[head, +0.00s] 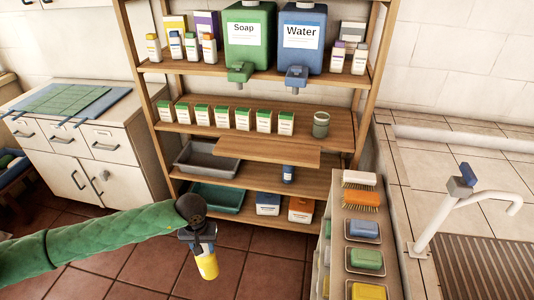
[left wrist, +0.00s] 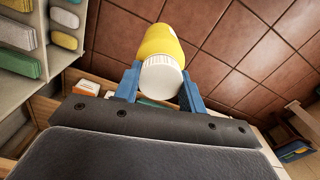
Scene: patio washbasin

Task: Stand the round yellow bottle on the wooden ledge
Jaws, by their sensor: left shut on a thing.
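The round yellow bottle (head: 207,266) has a white cap and hangs below my left gripper (head: 202,246) in the head view, over the tiled floor in front of the shelf. In the left wrist view the bottle (left wrist: 162,50) sits between the two blue fingers of my left gripper (left wrist: 160,88), which are shut on it near the white cap. A wooden ledge (head: 266,151) juts out from the middle shelf, and its top is bare. The bottle is lower than the ledge and apart from it. My right gripper is not in view.
Grey (head: 207,156) and green trays (head: 217,197) lie below. A counter with brushes and soaps (head: 363,228) stands at right, a white cabinet (head: 103,150) at left.

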